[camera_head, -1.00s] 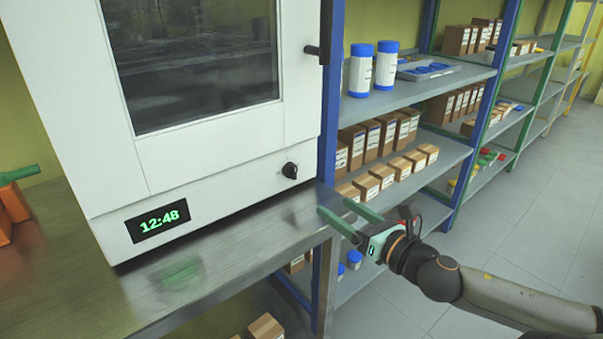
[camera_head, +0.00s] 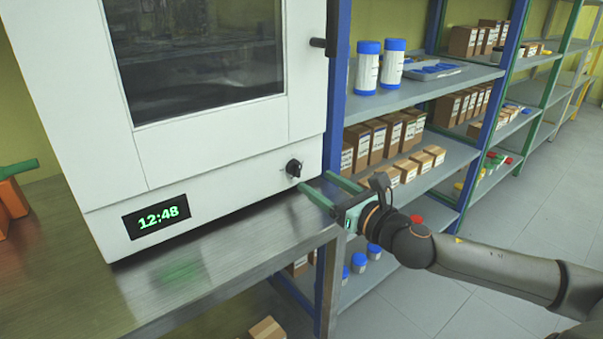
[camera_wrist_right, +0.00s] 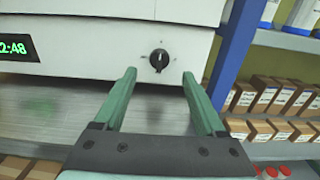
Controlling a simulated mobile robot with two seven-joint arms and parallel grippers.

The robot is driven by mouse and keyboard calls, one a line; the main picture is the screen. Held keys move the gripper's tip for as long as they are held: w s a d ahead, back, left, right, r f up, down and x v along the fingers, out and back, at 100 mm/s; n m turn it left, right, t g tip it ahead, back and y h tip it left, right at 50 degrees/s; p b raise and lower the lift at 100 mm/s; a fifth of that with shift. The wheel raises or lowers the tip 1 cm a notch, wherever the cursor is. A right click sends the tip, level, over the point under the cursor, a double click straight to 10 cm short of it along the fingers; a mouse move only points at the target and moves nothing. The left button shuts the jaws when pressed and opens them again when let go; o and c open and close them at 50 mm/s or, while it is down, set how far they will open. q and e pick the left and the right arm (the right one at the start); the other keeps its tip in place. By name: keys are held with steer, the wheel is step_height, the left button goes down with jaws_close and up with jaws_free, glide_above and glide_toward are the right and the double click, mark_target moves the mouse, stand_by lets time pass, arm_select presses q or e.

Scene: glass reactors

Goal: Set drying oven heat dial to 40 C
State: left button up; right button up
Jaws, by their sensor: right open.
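The white drying oven (camera_head: 230,155) stands on a metal bench, its windowed door shut. Its black heat dial (camera_head: 293,168) sits at the lower right of the front panel. In the right wrist view the dial (camera_wrist_right: 159,60) shows a light pointer line standing about upright, with small marks around it too small to read. The oven's display (camera_head: 156,217) reads 12:48 in green. My right gripper (camera_head: 320,186) is open and empty, its green fingers pointing at the panel just below and right of the dial. In the wrist view the dial lies beyond and between the fingertips, apart from them. My left gripper is out of view.
The metal bench (camera_head: 215,250) has bare room before the oven. A blue-post shelf (camera_head: 425,90) with bottles and boxes stands close at the right. The oven's door handle (camera_head: 318,43) juts out above the dial. An orange object (camera_head: 12,198) lies at the far left.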

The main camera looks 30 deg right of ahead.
mark_target(299, 170)
steer(key=shift+w+a+r, duration=0.15)
steer(key=shift+w, duration=2.35)
steer(key=shift+w+a+p, duration=0.15)
steer(key=shift+w+p, duration=0.25)
steer(key=shift+w, duration=0.45)
steer(key=shift+c, duration=0.4)
jaws_close()
